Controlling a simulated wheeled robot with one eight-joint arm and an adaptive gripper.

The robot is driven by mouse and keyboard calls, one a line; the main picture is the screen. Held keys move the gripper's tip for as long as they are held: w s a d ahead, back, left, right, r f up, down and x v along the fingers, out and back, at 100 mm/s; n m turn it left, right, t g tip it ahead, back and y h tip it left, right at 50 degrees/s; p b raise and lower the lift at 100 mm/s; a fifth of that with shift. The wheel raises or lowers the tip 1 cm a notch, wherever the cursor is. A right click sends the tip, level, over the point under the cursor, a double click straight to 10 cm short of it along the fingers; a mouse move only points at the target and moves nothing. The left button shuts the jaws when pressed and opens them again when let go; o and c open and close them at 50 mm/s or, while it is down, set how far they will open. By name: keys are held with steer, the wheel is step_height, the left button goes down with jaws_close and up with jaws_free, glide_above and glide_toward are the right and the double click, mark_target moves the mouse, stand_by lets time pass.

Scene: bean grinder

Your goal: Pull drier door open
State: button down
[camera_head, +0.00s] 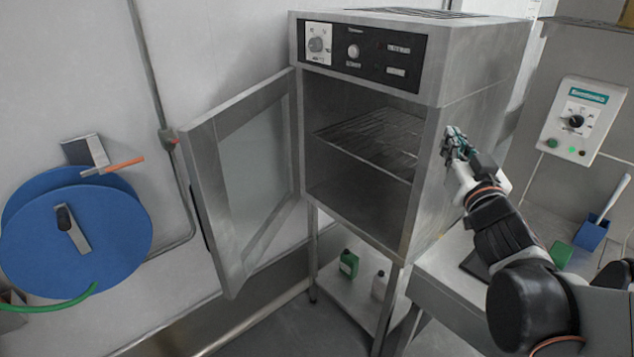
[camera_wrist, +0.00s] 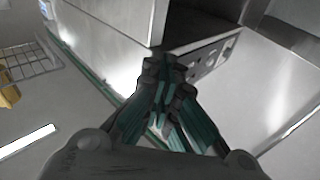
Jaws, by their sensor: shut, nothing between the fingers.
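The drier (camera_head: 480,75) is a steel cabinet on legs, with a dark control panel on its upper front. Its door (camera_head: 248,175), a steel frame with a glass pane, stands wide open, swung out to the left. The inside shows a wire rack (camera_head: 372,140). My gripper (camera_head: 455,140) is shut and empty, beside the right front edge of the cabinet opening, away from the door. In the wrist view my gripper (camera_wrist: 168,85) shows its fingers together, with steel surfaces beyond. I cannot tell whether it touches the cabinet.
A blue hose reel (camera_head: 110,245) is on the wall at the left, near the open door. A green bottle (camera_head: 348,264) stands on the shelf below the drier. A steel bench (camera_head: 450,290) and a wall control box (camera_head: 583,118) are at the right.

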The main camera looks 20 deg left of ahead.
steer(key=a+f+n+g+y, duration=0.25)
steer(key=a+n+y, duration=0.4)
steer(key=a, duration=0.65)
steer(key=n+g+y+p, duration=0.1)
steer(key=n+g+y, duration=0.6)
steer(key=g, duration=0.9)
glide_toward(216, 217)
steer(key=shift+n+t+h, duration=0.25)
steer(key=shift+n+h, duration=0.3)
steer(key=shift+n, duration=0.1)
steer(key=a, duration=0.2)
steer(key=a+b, duration=0.1)
steer(key=a, duration=0.1)
steer(key=a+r+b, duration=0.1)
steer(key=a, duration=0.2)
steer(key=shift+a, duration=0.4)
steer(key=a, duration=1.2)
steer(key=shift+w+a+b, duration=0.3)
steer(key=shift+w+b, duration=0.05)
steer(key=shift+b, duration=0.1)
